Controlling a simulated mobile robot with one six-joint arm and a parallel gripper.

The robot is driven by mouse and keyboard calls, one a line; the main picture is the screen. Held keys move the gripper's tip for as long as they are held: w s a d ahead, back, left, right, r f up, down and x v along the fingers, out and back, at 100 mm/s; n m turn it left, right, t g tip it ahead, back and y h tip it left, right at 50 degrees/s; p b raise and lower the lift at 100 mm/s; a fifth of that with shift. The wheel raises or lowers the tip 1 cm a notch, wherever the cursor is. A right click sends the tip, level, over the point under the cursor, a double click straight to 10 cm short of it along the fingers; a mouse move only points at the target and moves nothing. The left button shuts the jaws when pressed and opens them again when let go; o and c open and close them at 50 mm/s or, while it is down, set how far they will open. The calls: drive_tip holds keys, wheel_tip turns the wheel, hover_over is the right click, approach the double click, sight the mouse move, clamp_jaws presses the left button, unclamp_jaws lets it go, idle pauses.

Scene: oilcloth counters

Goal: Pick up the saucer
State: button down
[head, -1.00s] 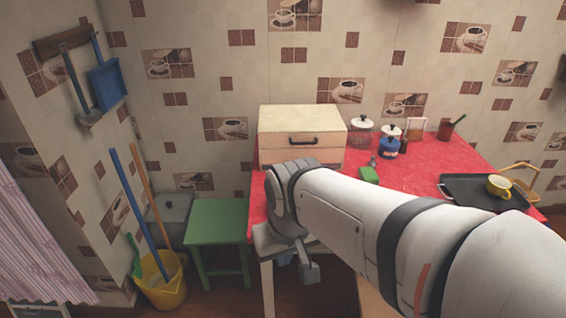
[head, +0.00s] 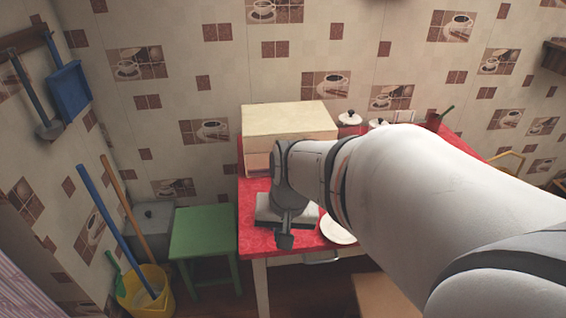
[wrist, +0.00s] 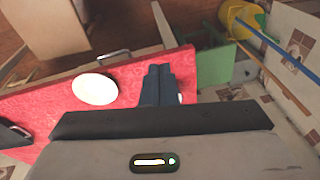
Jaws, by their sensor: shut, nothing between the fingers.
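The saucer (head: 338,229) is a white disc lying on the red table near its front edge, partly hidden by my arm in the head view. It shows whole in the wrist view (wrist: 95,88). My gripper (head: 285,241) hangs above the table's front left part, to the left of the saucer in the head view. In the wrist view my gripper (wrist: 159,68) has its two dark fingers together, with nothing between them. The saucer lies to the left of the fingers there, apart from them.
A cream box (head: 290,122) stands at the back left of the red table (head: 250,188). White-lidded jars (head: 350,118) stand beside it. A green stool (head: 204,230) and a yellow bucket (head: 147,290) are to the left. A dark object (wrist: 14,134) lies at the wrist view's left edge.

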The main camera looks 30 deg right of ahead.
drive_tip(key=w+d+f+m, duration=0.1)
drive_tip(key=d+f+m, duration=0.3)
drive_tip(key=d+m, duration=0.35)
drive_tip(key=w+d+f+m, duration=0.1)
drive_tip(key=d+f+m, duration=0.4)
drive_tip(key=d+m, duration=0.25)
drive_tip(key=s+d+f+m+p, duration=0.1)
drive_tip(key=s+d+f+m, duration=0.4)
drive_tip(key=d+m, duration=0.2)
drive_tip(key=s+d+f+m+p, duration=0.1)
drive_tip(key=s+d+f+m, duration=0.35)
drive_tip(key=d+m, duration=0.3)
drive_tip(key=shift+n, duration=0.35)
drive_tip(key=w, duration=0.4)
drive_tip(key=w+a+p, duration=0.1)
drive_tip(key=w, duration=0.3)
drive_tip(key=w+a+p, duration=0.1)
drive_tip(key=w, duration=0.3)
drive_tip(key=shift+a+f, duration=0.2)
drive_tip(key=shift+f, duration=0.2)
drive_tip(key=shift+s+f, duration=0.15)
drive_tip(key=shift+f, duration=0.45)
drive_tip(key=shift+f+b, duration=0.3)
drive_tip(key=shift+b, duration=0.1)
drive_tip(key=shift+s+d, duration=0.1)
